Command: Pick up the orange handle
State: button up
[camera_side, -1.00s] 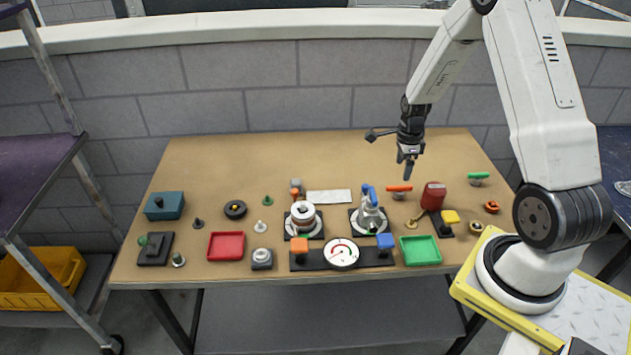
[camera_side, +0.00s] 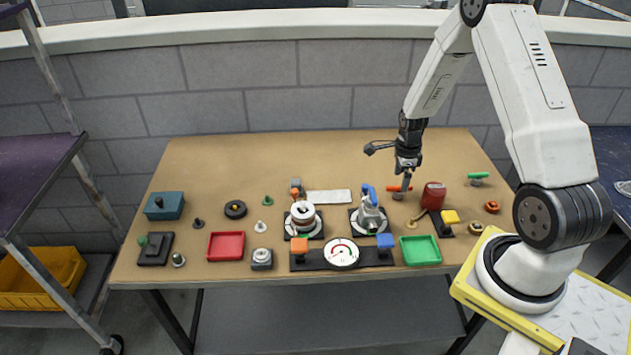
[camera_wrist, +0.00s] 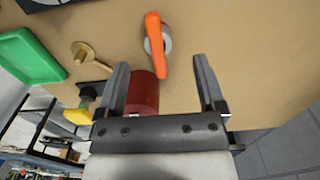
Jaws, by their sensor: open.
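The orange handle (camera_side: 393,188) is a short bar on a round grey base, standing on the table near the back right. In the side view my gripper (camera_side: 405,185) is right at it and hides part of its right end. In the wrist view the orange handle (camera_wrist: 155,45) lies just beyond the fingertips, nearly in line with the gap between them. My gripper (camera_wrist: 160,62) is open with nothing between its tips; the handle looks apart from both fingers.
A red cylinder (camera_side: 433,196) stands close to the right of the handle. A green-handled piece (camera_side: 478,176) is farther right. A blue-handled device (camera_side: 369,208) is to the left, and a green tray (camera_side: 420,250) is in front. The table behind the handle is clear.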

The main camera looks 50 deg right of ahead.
aim_at(399, 191)
jog(key=shift+s+f, duration=0.1)
jog(key=shift+f, duration=1.9)
jog(key=shift+c, duration=0.2)
grip_shut()
